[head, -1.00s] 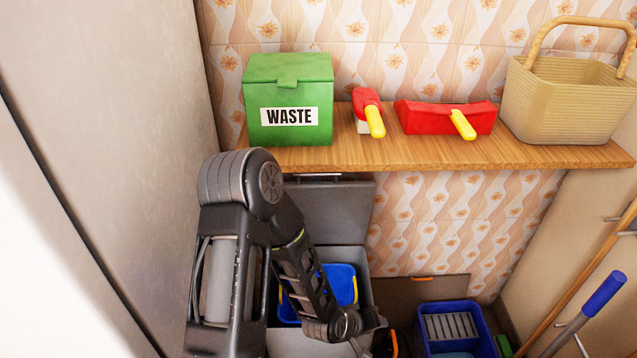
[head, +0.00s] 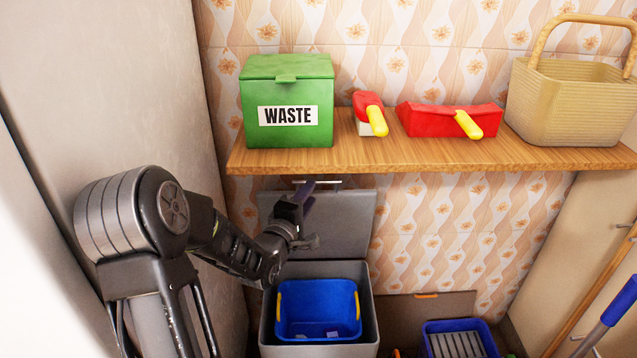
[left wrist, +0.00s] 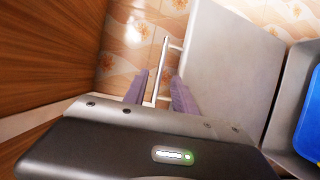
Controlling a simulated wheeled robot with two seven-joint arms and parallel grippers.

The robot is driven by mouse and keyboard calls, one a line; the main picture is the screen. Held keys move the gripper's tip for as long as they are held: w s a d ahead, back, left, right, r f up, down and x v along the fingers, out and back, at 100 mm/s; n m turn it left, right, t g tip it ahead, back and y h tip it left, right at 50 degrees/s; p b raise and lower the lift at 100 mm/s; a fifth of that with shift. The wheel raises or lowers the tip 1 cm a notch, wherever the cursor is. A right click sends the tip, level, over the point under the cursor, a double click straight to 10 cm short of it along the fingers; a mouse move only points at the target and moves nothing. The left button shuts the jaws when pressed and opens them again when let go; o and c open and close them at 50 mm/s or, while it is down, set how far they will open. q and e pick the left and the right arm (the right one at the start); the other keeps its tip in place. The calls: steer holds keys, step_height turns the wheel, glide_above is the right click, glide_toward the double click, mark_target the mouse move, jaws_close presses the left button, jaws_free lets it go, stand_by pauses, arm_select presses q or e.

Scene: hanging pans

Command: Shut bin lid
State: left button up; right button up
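The grey bin (head: 371,318) stands open below the shelf. Its grey lid (head: 350,222) is raised upright at the bin's back, and shows in the left wrist view (left wrist: 225,60). A thin metal handle (head: 322,182) sits at the lid's top edge. My left gripper (head: 307,190) is at that handle, left of the lid's middle. In the left wrist view, the two purple fingers (left wrist: 160,92) are apart, with the handle bar (left wrist: 160,70) between them. I cannot tell whether either finger touches it. My right gripper is not in view.
A blue bucket (head: 318,306) sits inside the bin. The wooden shelf (head: 420,155) is just above the lid, carrying a green waste box (head: 290,85), red tools and a basket (head: 570,100). A wall panel (head: 110,80) is close on the left. A blue crate (head: 455,328) stands right of the bin.

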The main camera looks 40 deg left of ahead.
mark_target(319, 183)
arm_select(q)
steer(key=x, duration=0.7)
steer(key=shift+c, duration=0.2)
jaws_close()
stand_by(1.2)
